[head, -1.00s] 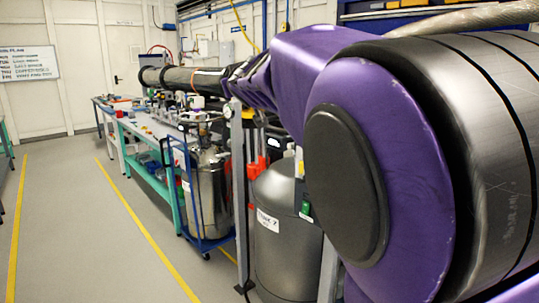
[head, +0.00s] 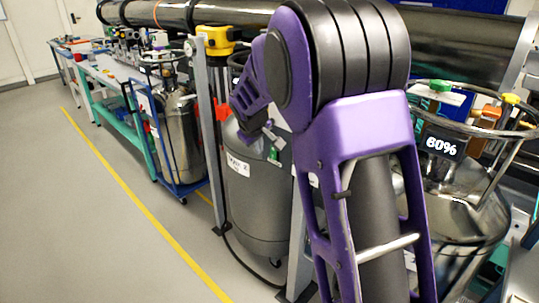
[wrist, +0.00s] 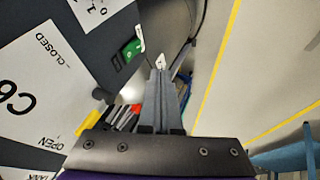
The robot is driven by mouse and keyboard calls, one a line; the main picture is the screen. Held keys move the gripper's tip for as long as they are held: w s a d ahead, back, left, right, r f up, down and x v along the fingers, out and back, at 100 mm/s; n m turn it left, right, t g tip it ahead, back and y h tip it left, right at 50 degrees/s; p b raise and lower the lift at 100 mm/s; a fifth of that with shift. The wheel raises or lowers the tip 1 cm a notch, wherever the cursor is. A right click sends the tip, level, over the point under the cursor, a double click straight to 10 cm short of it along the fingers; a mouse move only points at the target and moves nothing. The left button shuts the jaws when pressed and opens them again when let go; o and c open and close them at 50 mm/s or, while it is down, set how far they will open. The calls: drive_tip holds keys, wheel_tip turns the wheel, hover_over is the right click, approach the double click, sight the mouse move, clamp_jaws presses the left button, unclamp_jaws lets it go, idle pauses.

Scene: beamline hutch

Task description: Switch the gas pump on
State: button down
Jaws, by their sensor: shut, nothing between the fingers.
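A small green switch (wrist: 132,50) sits on a dark grey panel in the wrist view, left of my fingertips. A small black part (wrist: 117,62) is beside it. What looks like the same green piece (head: 274,155) shows in the head view, in front of a grey tank. I cannot read any label that names it as the gas pump's switch, nor tell whether it is on. My gripper (wrist: 160,65) is shut and empty, its tips a little right of the switch and apparently apart from it. In the head view my gripper (head: 270,136) is small and partly hidden by my arm.
A white sign (wrist: 30,90) reads "CLOSED", "OPEN" and "C6". A grey tank (head: 250,205) stands behind my arm; a steel vessel (head: 465,215) with an "80%" display is at right. A blue trolley (head: 185,188) stands further left. The floor (head: 70,230) at left is clear.

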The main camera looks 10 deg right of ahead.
sight(273, 153)
drive_tip(key=shift+w+d+f, duration=0.8)
drive_tip(key=shift+w+f, duration=0.5)
drive_tip(key=shift+f, duration=0.15)
drive_tip(key=shift+w+d+f, duration=0.75)
drive_tip(key=shift+w+f, duration=0.6)
drive_tip(key=shift+f, duration=0.05)
drive_tip(key=shift+w+d+f, duration=0.8)
drive_tip(key=shift+w+f, duration=0.5)
drive_tip(key=shift+f, duration=0.15)
